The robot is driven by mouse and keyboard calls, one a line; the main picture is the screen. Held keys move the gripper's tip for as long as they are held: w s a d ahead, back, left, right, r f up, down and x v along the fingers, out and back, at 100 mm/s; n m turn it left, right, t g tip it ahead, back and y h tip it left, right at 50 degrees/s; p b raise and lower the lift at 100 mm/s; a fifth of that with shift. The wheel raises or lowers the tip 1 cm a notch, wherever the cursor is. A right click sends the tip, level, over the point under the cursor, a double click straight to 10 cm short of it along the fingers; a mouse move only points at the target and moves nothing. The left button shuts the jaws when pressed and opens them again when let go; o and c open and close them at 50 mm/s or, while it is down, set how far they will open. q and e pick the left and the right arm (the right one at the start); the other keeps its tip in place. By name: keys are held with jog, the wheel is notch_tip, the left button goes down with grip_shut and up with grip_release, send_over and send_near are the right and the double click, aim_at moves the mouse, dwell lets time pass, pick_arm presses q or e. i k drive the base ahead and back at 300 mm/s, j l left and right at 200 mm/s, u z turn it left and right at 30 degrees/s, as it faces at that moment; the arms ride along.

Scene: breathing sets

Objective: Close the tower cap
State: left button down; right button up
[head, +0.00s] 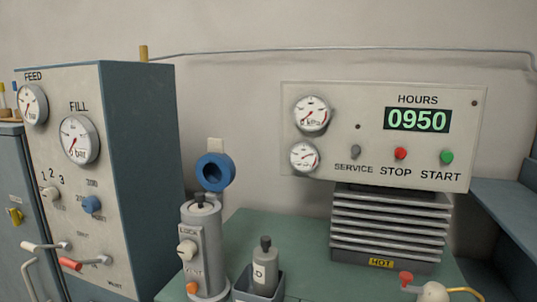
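A grey cylindrical tower (212,262) stands at the front left of the green bench top. Its front carries a pale lever knob (187,250) between the words LOCK and VENT, and an orange button (191,287) low down. A dark cap-like knob (200,197) sits on its top. A blue ring-shaped part (228,170) stands upright just above and behind the tower, with a small beige block behind it. I cannot tell which of these is the tower cap or whether it is seated. Neither of my grippers shows in the head view.
A grey bottle (265,272) stands in a holder right of the tower. A finned block marked HOT (385,225) is under the HOURS panel (380,135). A FEED and FILL cabinet (140,170) stands left. A red-topped valve (406,278) is front right. Bare bench top (290,235) lies between.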

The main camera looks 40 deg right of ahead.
aim_at(216, 170)
jog(key=z, duration=0.85)
